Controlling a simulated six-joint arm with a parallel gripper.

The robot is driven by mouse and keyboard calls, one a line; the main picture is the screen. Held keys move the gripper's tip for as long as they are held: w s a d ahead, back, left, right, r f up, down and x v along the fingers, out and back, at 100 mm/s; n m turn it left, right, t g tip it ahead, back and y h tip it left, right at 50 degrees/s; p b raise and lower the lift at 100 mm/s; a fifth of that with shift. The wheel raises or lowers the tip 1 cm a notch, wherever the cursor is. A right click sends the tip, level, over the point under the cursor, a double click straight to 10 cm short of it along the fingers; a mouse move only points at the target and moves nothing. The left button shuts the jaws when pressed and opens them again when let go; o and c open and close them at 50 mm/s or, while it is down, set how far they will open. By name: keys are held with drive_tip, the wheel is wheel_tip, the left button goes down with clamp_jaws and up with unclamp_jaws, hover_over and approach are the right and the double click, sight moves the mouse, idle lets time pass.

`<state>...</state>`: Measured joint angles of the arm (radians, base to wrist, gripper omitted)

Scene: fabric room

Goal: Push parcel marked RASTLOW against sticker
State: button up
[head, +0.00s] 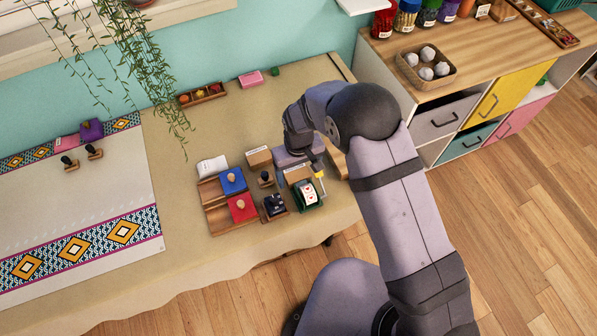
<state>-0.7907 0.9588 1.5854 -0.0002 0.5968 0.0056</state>
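Two small brown boxes that look like parcels with pale labels lie near the table's front right: one box (258,158) is left of my gripper, the other box (297,175) lies below it in the picture. The label writing is too small to read, so I cannot tell which is marked RASTLOW. My gripper (303,150) is above the table by these boxes, pointing down. My own arm partly hides it, and its fingers do not show clearly. A small yellow piece (320,182) lies to the right; I cannot tell whether it is the sticker.
A patterned cloth (80,215) covers the left.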

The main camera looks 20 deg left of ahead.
sight(299, 176)
drive_tip(key=c, duration=0.9)
drive_tip(key=o, duration=1.1)
drive_tip(key=shift+r, duration=0.1)
drive_tip(key=shift+r+b, duration=0.9)
drive_tip(key=shift+r, duration=2.7)
drive_tip(key=shift+d, duration=0.1)
